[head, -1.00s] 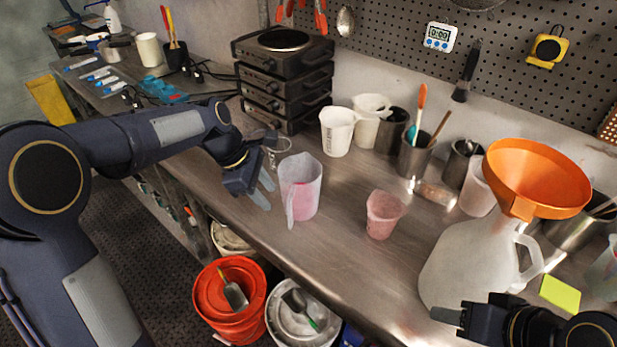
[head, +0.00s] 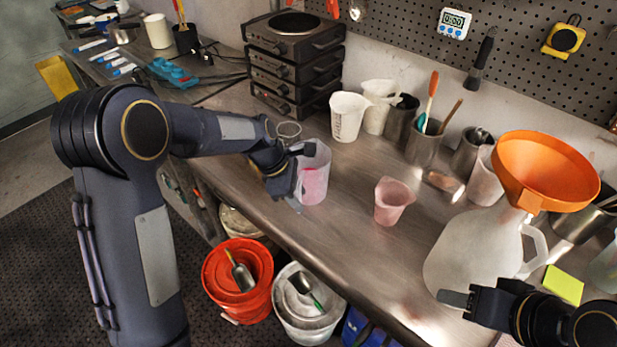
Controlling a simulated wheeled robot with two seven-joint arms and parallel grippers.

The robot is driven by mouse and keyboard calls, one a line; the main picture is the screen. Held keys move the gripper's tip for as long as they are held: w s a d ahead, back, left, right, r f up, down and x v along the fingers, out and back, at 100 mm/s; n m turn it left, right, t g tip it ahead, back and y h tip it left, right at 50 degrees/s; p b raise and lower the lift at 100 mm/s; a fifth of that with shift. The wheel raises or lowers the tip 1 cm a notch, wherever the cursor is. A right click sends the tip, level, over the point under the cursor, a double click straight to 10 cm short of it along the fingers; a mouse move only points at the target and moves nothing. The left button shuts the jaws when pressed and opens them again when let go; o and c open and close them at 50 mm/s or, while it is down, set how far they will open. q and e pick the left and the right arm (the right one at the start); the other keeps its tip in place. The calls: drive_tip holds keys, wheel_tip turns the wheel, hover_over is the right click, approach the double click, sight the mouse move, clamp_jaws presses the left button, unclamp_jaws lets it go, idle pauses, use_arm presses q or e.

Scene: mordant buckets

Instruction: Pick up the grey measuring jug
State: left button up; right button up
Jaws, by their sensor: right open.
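A translucent pale grey measuring jug (head: 316,172) with pink showing inside stands upright on the metal bench, left of the middle in the head view. My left gripper (head: 299,184) is at the jug's left, handle side, with its fingers overlapping the jug's edge. The gripper hides the jug's handle and part of its left wall. Whether the fingers are closed on the handle cannot be made out. My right gripper (head: 462,301) is open at the lower right, in front of the white jug with the funnel, far from the measuring jug.
A small pink beaker (head: 391,202) stands right of the jug. White jugs (head: 347,117) and metal pots (head: 424,146) stand behind. A large white container (head: 470,253) holds an orange funnel (head: 545,172). Stacked hotplates (head: 292,70) are at the back. Buckets (head: 237,278) sit below the front edge.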

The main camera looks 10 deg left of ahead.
use_arm(q)
clamp_jaws()
